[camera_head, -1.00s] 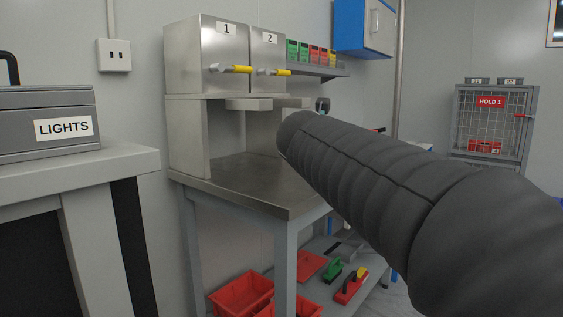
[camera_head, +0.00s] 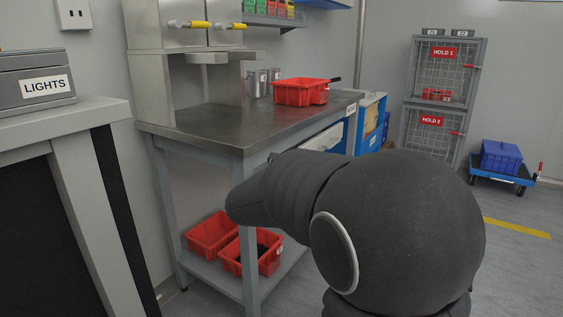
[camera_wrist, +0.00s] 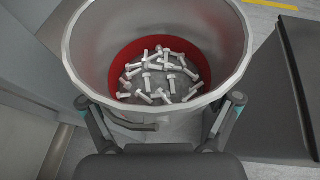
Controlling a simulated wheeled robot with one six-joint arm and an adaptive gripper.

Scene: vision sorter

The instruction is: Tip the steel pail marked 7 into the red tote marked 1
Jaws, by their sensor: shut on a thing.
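A steel pail (camera_wrist: 228,40) fills the top of the wrist view, with a red band inside and several pale bolts (camera_wrist: 160,78) on its bottom. My gripper (camera_wrist: 160,122) is shut on the near side of the pail, one finger on each side. No number shows on the pail from here. A red tote (camera_head: 300,93) sits on the steel bench. Two more red totes stand on the shelf below, one at the left (camera_head: 208,236) and one nearer (camera_head: 262,262). I cannot read any tote's number. My arm hides my gripper and the pail in the head view.
The steel bench (camera_head: 215,122) has bare room at its front left. Two metal containers (camera_head: 257,83) stand behind the tote, under the dispensers. A grey table (camera_head: 60,120) with a LIGHTS box (camera_head: 35,82) is at left. Wire cages (camera_head: 445,70) and a blue cart (camera_head: 500,172) are at right.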

